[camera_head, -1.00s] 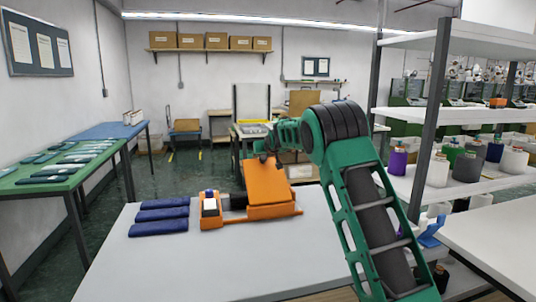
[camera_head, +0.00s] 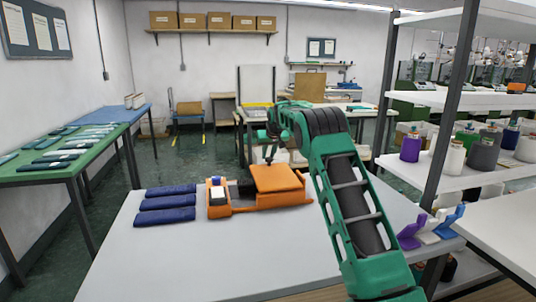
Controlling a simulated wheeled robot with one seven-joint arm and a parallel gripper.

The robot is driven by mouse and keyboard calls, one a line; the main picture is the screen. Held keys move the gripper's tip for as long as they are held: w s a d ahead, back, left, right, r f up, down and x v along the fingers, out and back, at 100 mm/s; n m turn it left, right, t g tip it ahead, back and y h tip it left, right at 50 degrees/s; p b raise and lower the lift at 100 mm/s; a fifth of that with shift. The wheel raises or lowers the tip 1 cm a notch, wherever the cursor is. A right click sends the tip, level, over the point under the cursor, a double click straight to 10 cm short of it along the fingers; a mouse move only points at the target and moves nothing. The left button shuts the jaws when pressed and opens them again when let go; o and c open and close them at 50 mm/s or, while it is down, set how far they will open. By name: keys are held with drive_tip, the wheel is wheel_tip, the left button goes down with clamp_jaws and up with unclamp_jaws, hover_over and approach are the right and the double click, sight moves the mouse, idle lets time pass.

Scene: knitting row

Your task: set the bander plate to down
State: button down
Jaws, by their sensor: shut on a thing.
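The bander is a low orange machine (camera_head: 244,209) on the light grey table. Its orange plate (camera_head: 277,180) lies nearly flat, low over the right part of the base. A white block stands in the holder at its left end, with a dark part beside it. My green arm reaches in from the right. My gripper (camera_head: 269,162) points down at the plate's far left edge and is shut on it. The fingertips are small and dark, so the exact grip is hard to make out.
Several folded navy cloths (camera_head: 166,203) lie left of the bander. Purple, white and blue holders (camera_head: 432,228) stand at the table's right edge, near a shelf with yarn cones (camera_head: 452,158). The table front (camera_head: 220,255) is clear.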

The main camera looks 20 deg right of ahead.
drive_tip(key=shift+a+f, duration=0.4)
drive_tip(key=shift+f, duration=0.1)
drive_tip(key=c, duration=1.7)
unclamp_jaws()
drive_tip(key=shift+a+f, duration=0.15)
drive_tip(key=shift+f, duration=0.05)
drive_tip(key=shift+c, duration=0.2)
drive_tip(key=o, duration=0.4)
drive_tip(key=shift+d+f, duration=0.1)
drive_tip(key=shift+d, duration=0.1)
drive_tip(key=shift+s+d, duration=0.15)
drive_tip(key=shift+d, duration=0.4)
drive_tip(key=shift+s+a+r, duration=0.15)
drive_tip(key=shift+a+r, duration=0.05)
drive_tip(key=shift+r, duration=0.45)
drive_tip(key=v, duration=0.9)
drive_tip(key=shift+s+r, duration=0.25)
drive_tip(key=shift+r, duration=0.05)
